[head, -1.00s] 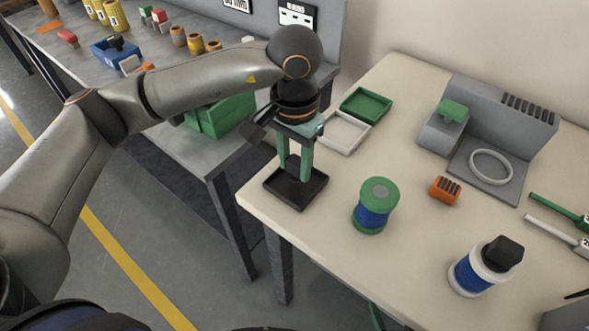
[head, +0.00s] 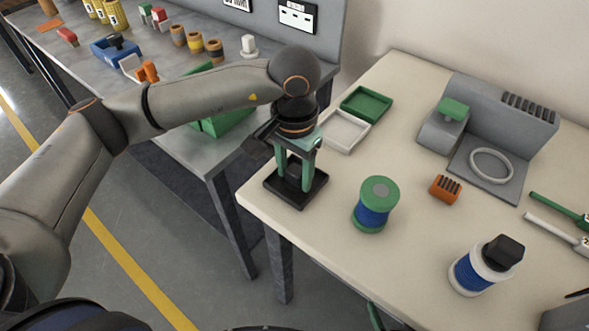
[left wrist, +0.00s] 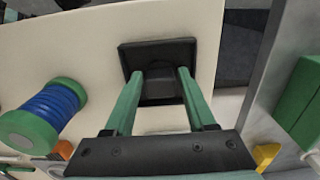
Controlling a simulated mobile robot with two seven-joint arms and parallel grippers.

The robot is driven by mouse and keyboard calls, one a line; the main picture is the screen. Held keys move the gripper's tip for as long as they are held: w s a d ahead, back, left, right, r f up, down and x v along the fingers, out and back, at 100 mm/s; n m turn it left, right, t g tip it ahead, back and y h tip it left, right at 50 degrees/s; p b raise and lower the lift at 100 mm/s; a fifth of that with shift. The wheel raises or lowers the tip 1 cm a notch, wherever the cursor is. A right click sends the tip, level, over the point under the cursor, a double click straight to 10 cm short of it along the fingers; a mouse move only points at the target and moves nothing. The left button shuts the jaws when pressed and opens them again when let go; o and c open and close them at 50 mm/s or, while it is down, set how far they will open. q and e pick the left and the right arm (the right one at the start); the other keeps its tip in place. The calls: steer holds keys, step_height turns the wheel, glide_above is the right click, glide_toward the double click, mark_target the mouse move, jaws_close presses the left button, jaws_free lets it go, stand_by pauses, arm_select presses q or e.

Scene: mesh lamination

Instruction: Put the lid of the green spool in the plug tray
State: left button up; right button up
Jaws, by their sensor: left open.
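The green spool (head: 376,205), wound with blue, stands upright on the cream table, its grey-centred top bare; it also shows in the left wrist view (left wrist: 45,112). The plug tray (head: 310,194) is a shallow black tray near the table's left corner. A black block-like lid (head: 293,172) is in the tray, between my fingers; it also shows in the left wrist view (left wrist: 160,90). My left gripper (head: 294,180) is open, pointing down over the tray, with a green finger on each side of the lid. The lid's underside is hidden. My right gripper is not seen.
A white spool with a black cap (head: 486,265) stands at the front right. An orange slotted block (head: 445,188) and a grey fixture (head: 489,180) are farther right. White (head: 343,131) and green (head: 367,103) trays lie behind the plug tray.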

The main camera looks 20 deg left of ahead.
mark_target(295, 172)
arm_select(q)
step_height(295, 172, up, 12)
steer(key=shift+r, duration=0.15)
stand_by(0.3)
